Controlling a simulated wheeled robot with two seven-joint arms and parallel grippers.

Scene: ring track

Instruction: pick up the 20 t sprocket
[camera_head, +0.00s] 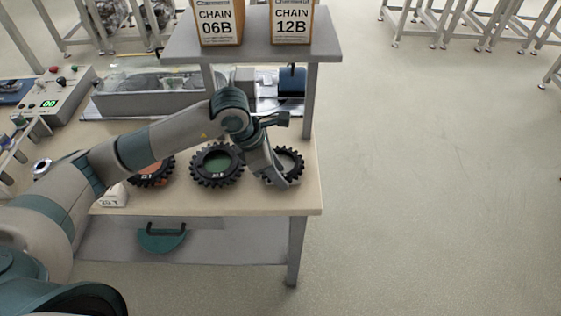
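Three dark toothed sprockets lie in a row on the light bench top. The left sprocket (164,178) has an orange centre and is partly hidden by my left arm. The middle sprocket (203,178) looks largest and has a green centre. The right sprocket (294,160) has a greyish centre. The sprockets' small white tooth-count labels are too small to read surely. My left gripper (283,178) points down at the right sprocket and covers its left part. Whether it touches the sprocket, and whether its fingers are apart, cannot be told. My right gripper is out of view.
A grey raised shelf (250,48) above the bench's back holds boxes marked CHAIN 06B (217,24) and CHAIN 12B (291,24). A control box (48,103) stands at the left. A small white label block (112,197) sits near the front edge. The floor at right is clear.

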